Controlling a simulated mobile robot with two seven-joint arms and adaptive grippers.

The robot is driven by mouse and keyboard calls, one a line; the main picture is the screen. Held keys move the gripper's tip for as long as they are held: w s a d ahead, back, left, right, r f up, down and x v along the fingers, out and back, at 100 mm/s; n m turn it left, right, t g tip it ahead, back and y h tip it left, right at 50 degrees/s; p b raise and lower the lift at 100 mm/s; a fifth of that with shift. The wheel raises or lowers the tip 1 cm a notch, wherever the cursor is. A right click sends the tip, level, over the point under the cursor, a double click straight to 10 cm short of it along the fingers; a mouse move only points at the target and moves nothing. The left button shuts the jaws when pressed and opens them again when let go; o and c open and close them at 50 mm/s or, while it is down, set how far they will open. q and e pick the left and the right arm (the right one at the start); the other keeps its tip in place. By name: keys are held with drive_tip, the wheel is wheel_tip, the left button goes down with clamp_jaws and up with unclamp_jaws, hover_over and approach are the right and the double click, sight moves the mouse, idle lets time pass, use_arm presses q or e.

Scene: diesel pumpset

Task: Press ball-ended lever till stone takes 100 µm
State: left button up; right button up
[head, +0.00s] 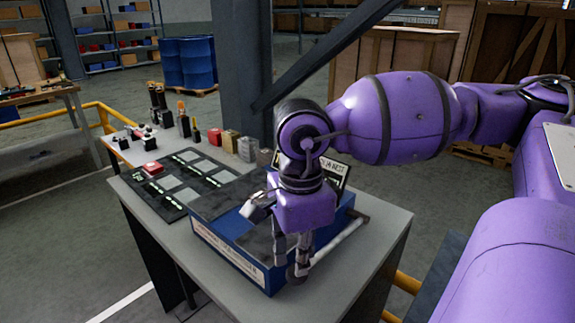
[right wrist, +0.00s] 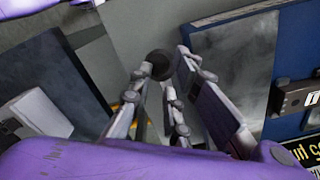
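My right gripper (head: 291,264) points down over the front right of a blue-sided bench unit (head: 230,256). Its fingers stand apart, with a gap between them. A lever with a pale bar (head: 345,238) runs along the unit's right side, and its dark ball end (head: 297,275) is at the fingertips. In the right wrist view the black ball (right wrist: 159,65) shows just beyond the fingertips (right wrist: 158,92). I cannot tell whether they touch. A pale block (head: 257,207) that may be the stone sits on the unit's dark top. My left gripper is not in view.
The unit stands on a grey table (head: 379,238). Several small tins and bottles (head: 230,141) stand behind. A steel post (head: 240,70) rises behind the table.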

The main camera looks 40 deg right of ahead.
drive_tip(key=r+p, duration=0.1)
drive_tip(key=r, duration=0.1)
drive_tip(key=d+r+p, duration=0.1)
drive_tip(key=shift+w+r+p, duration=0.1)
drive_tip(key=shift+r+p, duration=0.25)
drive_tip(key=shift+r, duration=0.05)
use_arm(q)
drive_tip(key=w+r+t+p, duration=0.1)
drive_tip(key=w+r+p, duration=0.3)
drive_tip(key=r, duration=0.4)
use_arm(e)
wheel_tip(320, 180, up, 12)
drive_tip(key=d, duration=0.2)
drive_tip(key=shift+d+f, duration=0.15)
drive_tip(key=shift+d, duration=0.2)
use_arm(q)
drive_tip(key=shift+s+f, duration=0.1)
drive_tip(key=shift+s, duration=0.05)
use_arm(e)
drive_tip(key=shift+w, duration=0.1)
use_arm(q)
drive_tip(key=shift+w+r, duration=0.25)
use_arm(e)
drive_tip(key=shift+f, duration=0.1)
